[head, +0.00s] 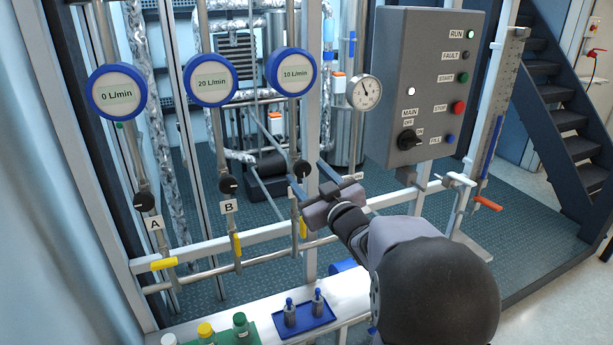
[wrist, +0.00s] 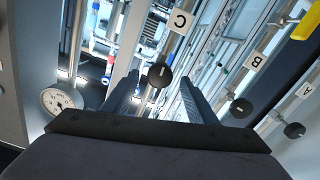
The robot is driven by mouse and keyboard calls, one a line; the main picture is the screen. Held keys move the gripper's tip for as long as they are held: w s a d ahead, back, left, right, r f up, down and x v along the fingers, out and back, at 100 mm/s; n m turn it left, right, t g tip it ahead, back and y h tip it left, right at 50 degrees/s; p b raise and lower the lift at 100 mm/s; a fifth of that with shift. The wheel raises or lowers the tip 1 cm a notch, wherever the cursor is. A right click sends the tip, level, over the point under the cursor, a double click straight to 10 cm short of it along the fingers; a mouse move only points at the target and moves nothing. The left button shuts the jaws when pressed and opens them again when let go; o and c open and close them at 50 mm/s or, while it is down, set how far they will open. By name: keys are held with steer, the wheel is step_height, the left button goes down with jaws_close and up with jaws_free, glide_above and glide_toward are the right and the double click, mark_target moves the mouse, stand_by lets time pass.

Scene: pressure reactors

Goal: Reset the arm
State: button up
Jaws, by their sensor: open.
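My gripper (head: 311,181) is at the valve frame in the middle of the head view, reaching away from the camera. Its jaws are open. In the wrist view, the two fingers of my gripper (wrist: 159,80) stand apart, with the black knob under label C (wrist: 159,75) showing between their tips. That black knob also shows in the head view (head: 302,169), close by the fingers. I cannot tell whether the fingers touch it. Nothing is seen held in the jaws.
Black knobs A (head: 145,202) and B (head: 228,184) are left of my gripper. Flow displays read 0, 20 and 10 L/min. A control box (head: 425,85) and pressure gauge (head: 364,92) are to the right. A blue tray (head: 307,327) and green rack (head: 220,338) stand below.

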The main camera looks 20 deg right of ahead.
stand_by(0.4)
steer(key=s+d+f+m+g+h, duration=0.2)
steer(key=s+d+f+g, duration=0.15)
steer(key=f, duration=0.55)
steer(key=s+d+f+m+g+h, duration=0.25)
steer(key=s+f+g, duration=0.25)
steer(key=f, duration=0.3)
steer(key=s+f+g+y, duration=0.1)
steer(key=s+f+g, duration=0.3)
steer(key=s+f, duration=0.35)
steer(key=s+a+f+m+g+y, duration=0.3)
steer(key=s+a+g, duration=0.45)
steer(key=s, duration=0.65)
steer(key=s+a+n+t, duration=0.1)
steer(key=a+n, duration=0.3)
steer(key=a, duration=0.8)
steer(key=shift+s+a+r+t+p, duration=0.3)
steer(key=shift+r+t+p, duration=0.05)
steer(key=shift+r+t, duration=0.15)
